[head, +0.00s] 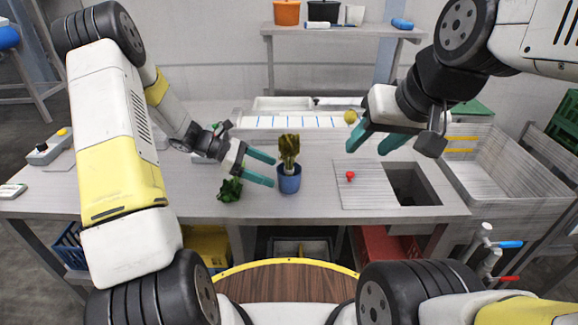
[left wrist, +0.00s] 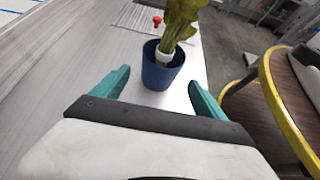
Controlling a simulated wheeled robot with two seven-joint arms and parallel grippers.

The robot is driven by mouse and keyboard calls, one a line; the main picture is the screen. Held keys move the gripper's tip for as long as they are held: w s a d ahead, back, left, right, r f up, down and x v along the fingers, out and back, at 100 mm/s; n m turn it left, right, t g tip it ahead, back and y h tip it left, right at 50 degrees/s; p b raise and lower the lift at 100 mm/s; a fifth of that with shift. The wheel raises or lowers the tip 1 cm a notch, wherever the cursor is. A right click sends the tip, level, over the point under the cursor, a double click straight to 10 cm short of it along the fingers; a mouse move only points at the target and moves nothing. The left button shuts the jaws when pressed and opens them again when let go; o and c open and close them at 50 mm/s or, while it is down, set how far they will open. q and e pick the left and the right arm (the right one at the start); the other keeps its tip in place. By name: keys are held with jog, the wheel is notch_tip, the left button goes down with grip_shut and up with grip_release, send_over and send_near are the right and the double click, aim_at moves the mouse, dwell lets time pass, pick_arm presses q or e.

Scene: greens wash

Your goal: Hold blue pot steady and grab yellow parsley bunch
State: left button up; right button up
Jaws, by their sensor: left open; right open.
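The blue pot (head: 289,181) stands upright on the counter, near its front edge. The yellow-green parsley bunch (head: 289,150) rises out of it, with a pale band at its base in the left wrist view (left wrist: 165,52). My left gripper (head: 266,168) is open just left of the pot, its fingers pointing at it. In the left wrist view the pot (left wrist: 160,68) lies ahead between the two teal fingertips, with no clear contact. My right gripper (head: 366,146) is open and empty in the air, right of the parsley.
Dark green leaves (head: 230,189) lie left of the pot. A red item (head: 350,176) lies on the ribbed drainboard (head: 368,195) beside a dark sink opening (head: 412,185). A yellow round item (head: 350,117) is behind. A large basin (head: 487,160) stands at right.

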aim_at(285, 178)
pick_arm(q)
jog(key=shift+x, duration=3.3)
jog(key=shift+c, duration=0.4)
jog(key=c, duration=0.8)
